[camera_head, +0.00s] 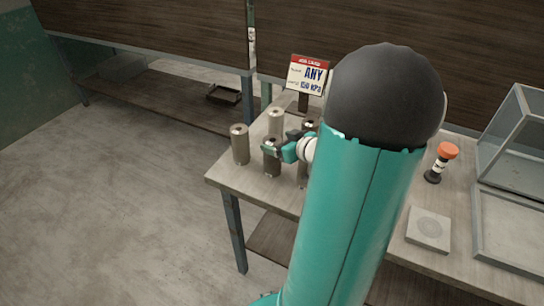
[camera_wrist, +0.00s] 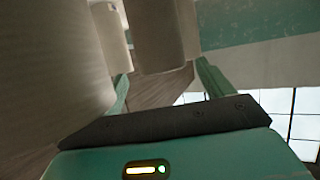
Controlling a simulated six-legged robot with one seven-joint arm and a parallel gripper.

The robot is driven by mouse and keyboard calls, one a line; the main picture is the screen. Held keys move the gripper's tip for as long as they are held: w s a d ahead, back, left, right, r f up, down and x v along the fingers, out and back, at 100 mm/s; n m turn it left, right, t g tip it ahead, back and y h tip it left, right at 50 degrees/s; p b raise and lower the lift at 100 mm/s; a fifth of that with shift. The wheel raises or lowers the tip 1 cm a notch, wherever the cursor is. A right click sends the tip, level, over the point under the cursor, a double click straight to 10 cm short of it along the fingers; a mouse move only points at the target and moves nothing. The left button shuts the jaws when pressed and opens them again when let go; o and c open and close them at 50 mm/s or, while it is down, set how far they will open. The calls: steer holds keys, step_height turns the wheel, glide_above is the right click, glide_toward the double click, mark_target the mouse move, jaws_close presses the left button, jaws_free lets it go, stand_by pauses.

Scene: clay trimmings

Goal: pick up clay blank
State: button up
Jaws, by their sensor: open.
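Several grey-brown clay blanks, upright cylinders, stand grouped at the left end of the table. One clay blank (camera_head: 271,166) is at my gripper (camera_head: 276,149), which reaches in from the right. In the wrist view a clay blank (camera_wrist: 163,38) stands between the two open fingers of my gripper (camera_wrist: 165,82). I cannot tell whether either finger touches it. Another blank (camera_head: 240,146) stands to the left, and one (camera_head: 276,122) stands behind. In the wrist view a large, near blank (camera_wrist: 55,65) fills the left side. My arm partly hides blanks on the right.
A sign (camera_head: 307,75) reading "ANY" stands behind the blanks. To the right on the table (camera_head: 225,176) are an orange-topped black object (camera_head: 441,161), a square plate (camera_head: 428,229) and a glass-sided case (camera_head: 512,135). Neighbouring blanks stand close around my gripper.

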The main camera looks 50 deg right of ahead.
mark_target(273, 140)
steer(key=x, duration=0.5)
steer(key=shift+w+a+f, duration=0.1)
steer(key=shift+w+a, duration=0.05)
jaws_close()
